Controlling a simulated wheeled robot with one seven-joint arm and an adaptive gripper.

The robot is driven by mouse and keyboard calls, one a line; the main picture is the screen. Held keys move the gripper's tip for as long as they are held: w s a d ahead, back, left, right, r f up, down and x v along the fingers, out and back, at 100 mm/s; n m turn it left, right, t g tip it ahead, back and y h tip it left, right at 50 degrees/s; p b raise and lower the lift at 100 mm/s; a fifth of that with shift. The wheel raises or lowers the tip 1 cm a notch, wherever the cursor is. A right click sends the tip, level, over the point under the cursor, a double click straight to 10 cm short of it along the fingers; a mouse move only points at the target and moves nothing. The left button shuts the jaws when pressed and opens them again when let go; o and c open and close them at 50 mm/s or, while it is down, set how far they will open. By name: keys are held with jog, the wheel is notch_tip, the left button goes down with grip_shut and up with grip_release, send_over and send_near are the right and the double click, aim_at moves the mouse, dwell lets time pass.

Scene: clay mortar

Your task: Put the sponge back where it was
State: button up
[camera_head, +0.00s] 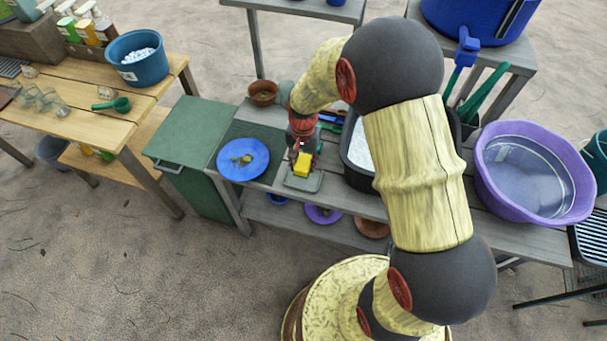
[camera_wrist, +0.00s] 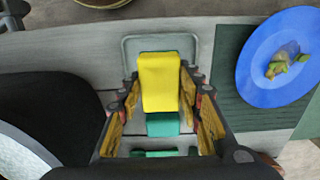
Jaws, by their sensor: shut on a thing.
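The sponge (camera_head: 302,166) is a yellow block held in my gripper (camera_head: 301,157). My gripper is shut on it, with fingers on both sides in the wrist view, where the sponge (camera_wrist: 160,82) fills the middle. A shallow grey-green tray (camera_head: 303,184) lies on the grey table below the sponge; its far rim (camera_wrist: 159,37) shows in the wrist view. I cannot tell whether the sponge touches the tray. Teal patches (camera_wrist: 162,125) show next to the yellow block; I cannot tell whether they belong to the sponge.
A blue plate (camera_head: 231,159) with food scraps lies left of the tray, on a green mat (camera_wrist: 233,105). A black basin (camera_head: 356,176) stands close on the right. A brown bowl (camera_head: 263,93) is behind. A purple tub (camera_head: 534,171) stands farther right.

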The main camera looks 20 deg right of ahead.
jog(key=shift+f+b, duration=0.8)
jog(key=shift+f, duration=2)
jog(key=shift+f, duration=0.15)
jog(key=o, duration=1.2)
jog(key=shift+c, duration=0.2)
